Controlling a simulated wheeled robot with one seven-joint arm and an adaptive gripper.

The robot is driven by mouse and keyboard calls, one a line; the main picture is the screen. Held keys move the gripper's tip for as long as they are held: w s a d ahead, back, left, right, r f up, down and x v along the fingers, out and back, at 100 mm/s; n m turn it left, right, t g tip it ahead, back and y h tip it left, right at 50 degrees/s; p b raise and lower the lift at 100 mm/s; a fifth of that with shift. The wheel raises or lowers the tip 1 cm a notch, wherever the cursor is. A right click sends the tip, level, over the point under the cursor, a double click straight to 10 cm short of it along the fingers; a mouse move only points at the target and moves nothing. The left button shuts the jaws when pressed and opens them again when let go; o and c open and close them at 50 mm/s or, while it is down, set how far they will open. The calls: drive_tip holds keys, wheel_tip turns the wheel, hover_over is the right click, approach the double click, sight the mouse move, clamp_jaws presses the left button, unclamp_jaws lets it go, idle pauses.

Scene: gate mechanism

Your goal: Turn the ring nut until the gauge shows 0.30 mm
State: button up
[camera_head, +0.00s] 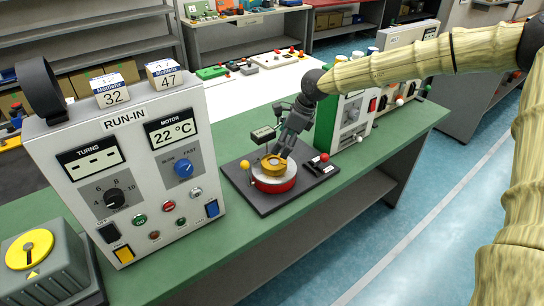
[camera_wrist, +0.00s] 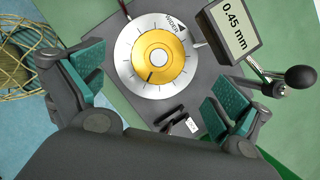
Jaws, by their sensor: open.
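The gold ring nut (camera_wrist: 173,62) sits in the centre of a silver dial with tick marks and the word WIDER near its top edge. A dark mark shows on the nut's lower left. In the head view the nut (camera_head: 273,167) is on a red and silver round base. The gauge (camera_wrist: 232,28) reads 0.45 mm; it also shows as a small box in the head view (camera_head: 263,134). My gripper (camera_wrist: 158,80) is open, its teal-padded fingers either side of the dial and apart from the nut. In the head view my gripper (camera_head: 283,150) is over the nut, partly covering it.
The dark base plate (camera_head: 240,187) lies on the green bench (camera_head: 215,250). A yellow ball (camera_head: 244,164) and a red-knobbed lever (camera_head: 324,157) flank the dial. The RUN-IN panel (camera_head: 130,160) stands left; a white-green box (camera_head: 350,115) stands right. A black-knobbed lever (camera_wrist: 298,78) is below the gauge.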

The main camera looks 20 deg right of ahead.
sight(273, 161)
drive_tip(key=p+x, duration=0.1)
drive_tip(key=x, duration=0.3)
drive_tip(key=p+x, duration=0.1)
drive_tip(key=x, duration=0.3)
drive_tip(key=shift+d+f, duration=0.1)
drive_tip(key=shift+f, duration=0.3)
drive_tip(key=shift+c, duration=0.2)
drive_tip(key=c, duration=0.9)
